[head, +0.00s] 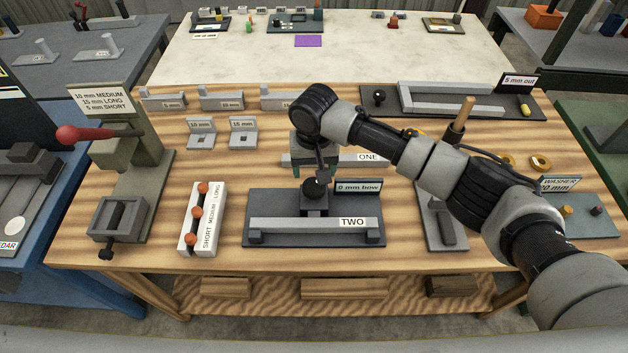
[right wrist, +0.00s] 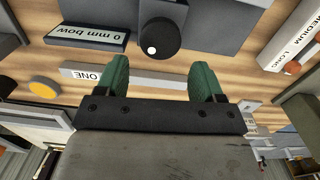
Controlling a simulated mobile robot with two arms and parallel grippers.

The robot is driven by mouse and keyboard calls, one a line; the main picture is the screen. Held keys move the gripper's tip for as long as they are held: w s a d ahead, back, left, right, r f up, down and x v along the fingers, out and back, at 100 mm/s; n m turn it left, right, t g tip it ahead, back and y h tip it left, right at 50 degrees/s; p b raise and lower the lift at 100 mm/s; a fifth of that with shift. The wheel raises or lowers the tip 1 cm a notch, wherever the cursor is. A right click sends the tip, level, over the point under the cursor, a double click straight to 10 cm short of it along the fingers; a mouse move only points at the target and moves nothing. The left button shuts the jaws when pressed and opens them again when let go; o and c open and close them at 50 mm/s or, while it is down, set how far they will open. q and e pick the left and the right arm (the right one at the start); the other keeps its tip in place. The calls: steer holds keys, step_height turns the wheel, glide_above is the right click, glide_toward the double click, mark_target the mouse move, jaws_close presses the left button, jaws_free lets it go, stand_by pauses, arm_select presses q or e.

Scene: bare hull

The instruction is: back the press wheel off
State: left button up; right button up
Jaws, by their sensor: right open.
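The press wheel (head: 316,187) is a dark round knob on top of a small grey press block. The block stands on a dark base plate (head: 370,236) behind a light bar marked TWO (head: 310,225). In the right wrist view the wheel (right wrist: 160,38) is round and black with a white dot, beyond the fingertips and roughly centred between them. My right gripper (head: 311,163) is just behind and above the wheel, partly hidden by its own arm. Its green fingers (right wrist: 159,72) are spread, with nothing gripped between them. My left gripper is not in view.
A "0 mm bow" sign (head: 358,188) stands close to the right of the wheel. A bar marked ONE (head: 367,158) lies behind. A rack with orange knobs (head: 202,220) and a red-handled lever press (head: 130,160) stand left. The bench front is clear.

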mark_target(314, 186)
step_height(314, 186, down, 6)
steer(key=shift+f+p, duration=0.2)
steer(key=shift+p, duration=0.15)
steer(key=c, duration=0.6)
steer(key=shift+c, duration=0.2)
steer(key=shift+r+n, duration=0.1)
steer(key=shift+n, duration=0.3)
